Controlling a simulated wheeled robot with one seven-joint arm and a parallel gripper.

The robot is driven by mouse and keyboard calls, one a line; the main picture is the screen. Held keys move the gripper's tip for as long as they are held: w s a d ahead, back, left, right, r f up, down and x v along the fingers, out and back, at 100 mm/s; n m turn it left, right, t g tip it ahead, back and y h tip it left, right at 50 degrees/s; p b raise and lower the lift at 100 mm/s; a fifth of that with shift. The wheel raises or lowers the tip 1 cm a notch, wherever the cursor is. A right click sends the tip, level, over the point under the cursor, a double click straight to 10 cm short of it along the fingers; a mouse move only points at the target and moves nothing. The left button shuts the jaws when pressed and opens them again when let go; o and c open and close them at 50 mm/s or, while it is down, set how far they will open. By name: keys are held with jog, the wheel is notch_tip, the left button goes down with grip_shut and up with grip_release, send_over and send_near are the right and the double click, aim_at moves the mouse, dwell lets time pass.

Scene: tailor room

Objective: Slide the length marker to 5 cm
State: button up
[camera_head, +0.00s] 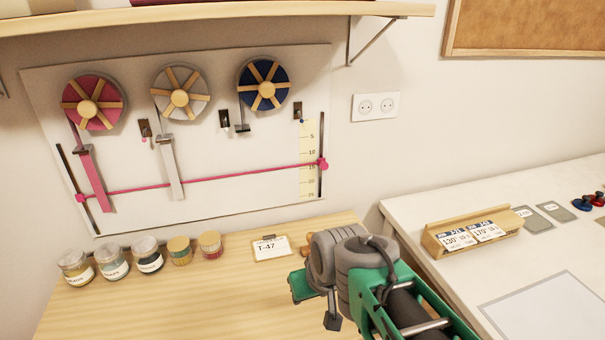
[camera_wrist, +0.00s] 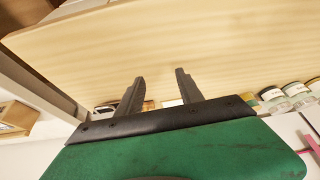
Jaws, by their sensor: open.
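The length marker is a pink bar stretched between two pink knobs on the white wall board; its right knob (camera_head: 322,164) sits on a dark vertical rail beside the yellow scale (camera_head: 307,145). The scale has 5 near the top, and the marker's right end is a little below the 10 line, near 15. The left knob (camera_head: 80,198) sits lower on the left rail, so the bar slopes up to the right. My gripper (camera_wrist: 158,90) is open and empty in the wrist view, over the wooden table. In the head view my arm is at the lower right, apart from the marker.
Pink, white and blue ribbon spools (camera_head: 265,85) hang on the board (camera_head: 240,190). Several jars (camera_head: 113,262) and a T-47 card (camera_head: 272,248) stand on the wooden table (camera_head: 190,302). A shelf (camera_head: 230,15) overhangs above. A white table (camera_head: 420,225) with a wooden card holder (camera_head: 470,238) is at right.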

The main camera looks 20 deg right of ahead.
jog(key=w+d+r+t+b, duration=0.1)
jog(key=w+d+t+b, duration=0.3)
jog(key=w, duration=0.9)
jog(key=t+b, duration=0.2)
jog(key=t, duration=0.7)
send_near(325, 166)
jog(key=shift+m, duration=0.3)
jog(key=w+p, duration=0.1)
jog(key=w, duration=0.6)
jog(key=shift+w+p, duration=0.1)
jog(key=shift+p, duration=0.3)
jog(key=shift+w, duration=0.5)
jog(key=shift+f, duration=0.1)
grip_shut()
